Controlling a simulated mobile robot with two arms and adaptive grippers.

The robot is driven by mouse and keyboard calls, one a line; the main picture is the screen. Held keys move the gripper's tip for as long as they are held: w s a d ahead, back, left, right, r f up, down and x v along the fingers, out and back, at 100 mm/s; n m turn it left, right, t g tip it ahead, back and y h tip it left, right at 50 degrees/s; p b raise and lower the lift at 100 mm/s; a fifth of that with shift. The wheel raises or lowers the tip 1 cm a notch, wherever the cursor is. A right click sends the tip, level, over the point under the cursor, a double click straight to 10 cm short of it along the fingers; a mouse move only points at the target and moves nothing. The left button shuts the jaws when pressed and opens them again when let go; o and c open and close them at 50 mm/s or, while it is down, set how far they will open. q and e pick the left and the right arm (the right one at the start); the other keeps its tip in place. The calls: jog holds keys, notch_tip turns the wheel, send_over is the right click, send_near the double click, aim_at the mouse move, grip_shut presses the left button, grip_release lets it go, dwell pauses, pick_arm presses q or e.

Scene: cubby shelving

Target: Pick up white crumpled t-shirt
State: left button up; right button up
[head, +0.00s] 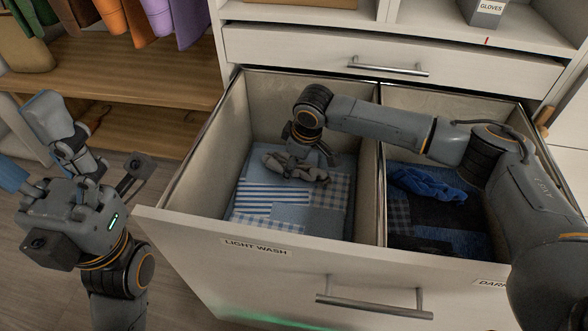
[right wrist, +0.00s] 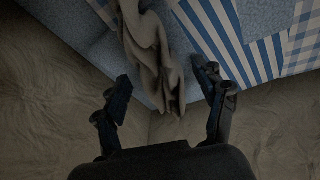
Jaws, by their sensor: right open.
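The crumpled t-shirt (head: 291,168) looks grey-beige in the shade and lies on folded laundry in the light-wash side of the open drawer. In the right wrist view the t-shirt (right wrist: 150,50) is a bunched strip that hangs down between the fingers. My right gripper (head: 312,150) reaches down into this compartment right at the t-shirt. Its two fingers (right wrist: 163,84) are spread, one on each side of the cloth, with gaps visible. My left gripper (head: 85,205) is at the far left outside the drawer; its fingers are not clear.
The drawer (head: 180,222) has a divider (head: 376,200) between two compartments. A blue crumpled cloth (head: 430,184) lies on dark laundry in the right one. Blue-and-white striped cloth (head: 268,198) lies under the t-shirt. A closed drawer (head: 300,50) sits above at the back.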

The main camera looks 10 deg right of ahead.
jog(key=shift+f+p, duration=0.1)
jog(key=shift+p, duration=0.6)
jog(key=shift+f, duration=0.1)
jog(key=c, duration=1.3)
jog(key=shift+o, duration=0.2)
jog(key=shift+b, duration=0.35)
